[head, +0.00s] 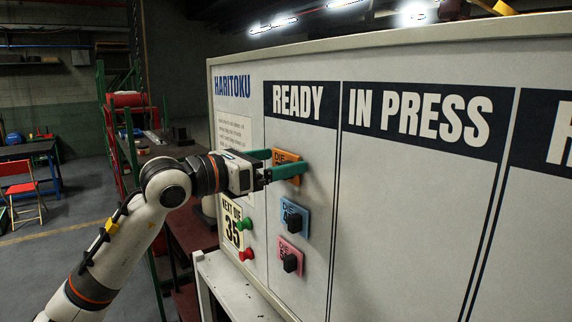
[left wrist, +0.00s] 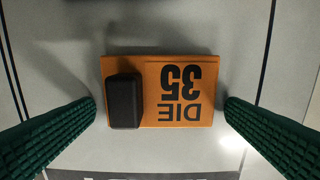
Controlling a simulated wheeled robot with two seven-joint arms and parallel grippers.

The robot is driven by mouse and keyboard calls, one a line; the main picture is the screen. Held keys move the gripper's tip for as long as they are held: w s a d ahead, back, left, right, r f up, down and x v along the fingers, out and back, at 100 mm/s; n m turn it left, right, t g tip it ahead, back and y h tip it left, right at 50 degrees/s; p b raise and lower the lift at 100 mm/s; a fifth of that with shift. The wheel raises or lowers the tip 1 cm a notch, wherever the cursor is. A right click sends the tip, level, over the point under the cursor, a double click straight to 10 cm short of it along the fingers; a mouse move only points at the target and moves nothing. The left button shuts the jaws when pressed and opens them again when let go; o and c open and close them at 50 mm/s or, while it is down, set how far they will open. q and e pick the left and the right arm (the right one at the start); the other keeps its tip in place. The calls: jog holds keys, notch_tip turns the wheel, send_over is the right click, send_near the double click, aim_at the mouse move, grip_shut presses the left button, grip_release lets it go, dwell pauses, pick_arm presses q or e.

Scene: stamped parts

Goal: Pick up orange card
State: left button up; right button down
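The orange card (head: 286,156) is on the white board (head: 400,200) in the READY column, at its top. In the left wrist view the orange card (left wrist: 185,85) reads "DIE 35" upside down and carries a black block-shaped grip (left wrist: 124,101). My left gripper (head: 270,164) is at the card, its green fingers open on either side of it. In the left wrist view the fingers of my left gripper (left wrist: 160,112) stand apart from the card's edges, with gaps on both sides. My right gripper is not in view.
Below are a blue card (head: 294,218) and a pink card (head: 290,257), each with a black grip. A "NEXT DIE 35" sign (head: 231,222) and green (head: 244,224) and red (head: 246,255) knobs are at the left. A white ledge (head: 232,290) lies below.

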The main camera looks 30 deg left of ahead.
aim_at(288, 123)
pick_arm(q)
jog(key=c, duration=0.8)
jog(key=shift+r, duration=0.1)
jog(key=shift+s+r+b, duration=0.2)
jog(key=shift+r+b, duration=0.1)
jog(key=shift+b, duration=0.3)
notch_tip(288, 123, up, 6)
jog(key=shift+s+a+b, duration=0.25)
jog(key=shift+s+b, duration=0.05)
jog(key=shift+b, duration=0.05)
jog(key=b+v, duration=0.8)
jog(key=v, duration=1.1)
jog(key=shift+b, duration=0.4)
